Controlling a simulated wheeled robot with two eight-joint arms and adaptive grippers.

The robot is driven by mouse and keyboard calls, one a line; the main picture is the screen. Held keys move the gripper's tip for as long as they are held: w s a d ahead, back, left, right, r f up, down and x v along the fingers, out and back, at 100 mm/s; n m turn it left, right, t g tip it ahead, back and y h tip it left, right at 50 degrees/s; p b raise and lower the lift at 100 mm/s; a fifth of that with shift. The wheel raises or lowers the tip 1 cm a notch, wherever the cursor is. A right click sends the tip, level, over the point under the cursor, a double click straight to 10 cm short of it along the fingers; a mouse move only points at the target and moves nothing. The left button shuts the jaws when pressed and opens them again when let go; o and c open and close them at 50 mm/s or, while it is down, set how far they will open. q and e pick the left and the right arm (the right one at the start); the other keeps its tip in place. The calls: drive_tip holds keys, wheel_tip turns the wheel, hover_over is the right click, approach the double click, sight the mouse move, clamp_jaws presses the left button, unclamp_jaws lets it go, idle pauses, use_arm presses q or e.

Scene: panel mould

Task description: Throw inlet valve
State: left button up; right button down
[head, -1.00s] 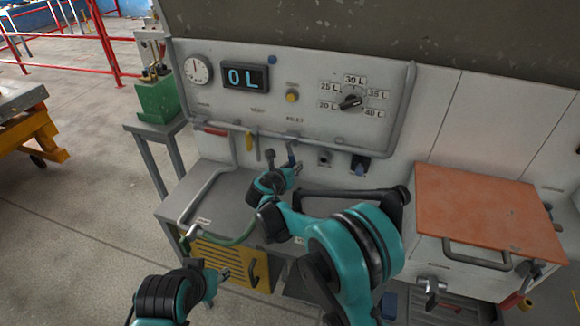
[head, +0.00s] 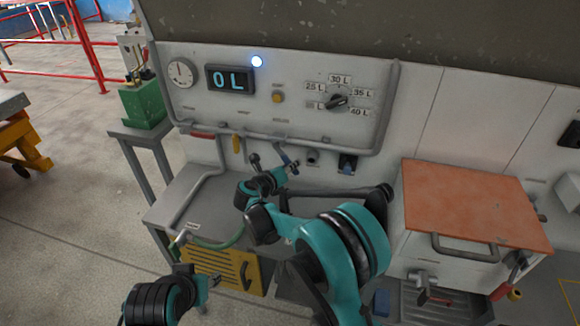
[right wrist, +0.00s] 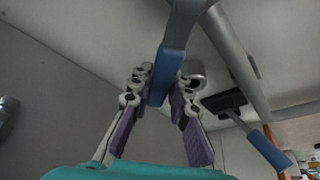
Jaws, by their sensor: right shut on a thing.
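A blue-handled valve lever (head: 284,154) hangs from the pipe under the control panel (head: 225,115). It is tilted, its lower end to the right. My right gripper (head: 291,167) is at its lower end. In the right wrist view the blue handle (right wrist: 167,72) sits between the two fingers, which are shut on it. I cannot read a label on this lever. The display (head: 230,80) reads 0 L.
Red (head: 202,135) and yellow (head: 237,143) handles hang left of the blue lever. Another blue handle (head: 347,165) is to its right. A selector knob (head: 337,102) is on the panel. An orange-topped box (head: 475,205) stands at the right.

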drive_tip(key=c, duration=1.4)
unclamp_jaws()
drive_tip(key=v, duration=1.2)
